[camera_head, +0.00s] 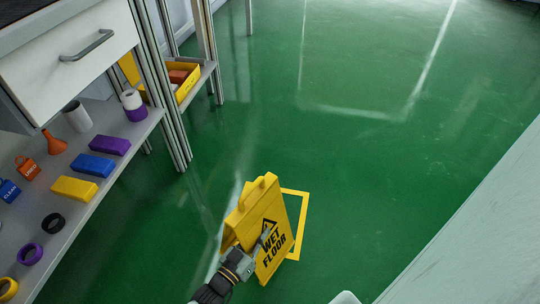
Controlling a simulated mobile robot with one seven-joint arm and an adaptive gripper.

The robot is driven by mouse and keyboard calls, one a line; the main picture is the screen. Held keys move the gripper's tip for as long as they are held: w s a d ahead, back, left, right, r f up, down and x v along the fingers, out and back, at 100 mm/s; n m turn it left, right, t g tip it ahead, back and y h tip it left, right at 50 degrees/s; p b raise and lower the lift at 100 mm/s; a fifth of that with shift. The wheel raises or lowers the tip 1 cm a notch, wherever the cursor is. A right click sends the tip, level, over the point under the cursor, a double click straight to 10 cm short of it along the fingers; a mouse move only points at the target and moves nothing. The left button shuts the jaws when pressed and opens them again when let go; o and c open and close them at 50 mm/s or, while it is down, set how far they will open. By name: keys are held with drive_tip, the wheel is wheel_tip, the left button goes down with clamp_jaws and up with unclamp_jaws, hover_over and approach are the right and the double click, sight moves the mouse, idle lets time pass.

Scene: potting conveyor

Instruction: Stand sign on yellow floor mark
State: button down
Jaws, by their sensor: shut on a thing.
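A yellow folding sign (263,218) with black "WET FLOOR" lettering and a warning triangle shows at the lower middle, tilted a little in the picture. My gripper (263,238) is shut on the sign, reaching it from below left. A yellow square outline, the floor mark (301,219), is painted on the green floor. The sign hides the mark's left part; its right and upper edges show. I cannot tell whether the sign's foot touches the floor.
A grey shelf (118,150) at left holds coloured blocks, tape rolls and an orange funnel (54,143). A white drawer (70,50) is above it. A pale surface (475,235) borders the right. The green floor (340,140) beyond the sign is clear.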

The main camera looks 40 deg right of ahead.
drive_tip(key=w+d+f+b, duration=0.2)
drive_tip(key=w+d+f, duration=0.2)
drive_tip(key=w+d, duration=0.4)
drive_tip(key=d, duration=0.3)
drive_tip(key=shift+f, duration=0.3)
drive_tip(key=shift+d+f+b, duration=0.1)
drive_tip(key=shift+f+b, duration=0.1)
drive_tip(key=shift+b, duration=0.3)
drive_tip(key=c, duration=1.8)
unclamp_jaws()
drive_tip(key=p+v, duration=0.1)
drive_tip(key=v, duration=1.1)
drive_tip(key=shift+r, duration=0.2)
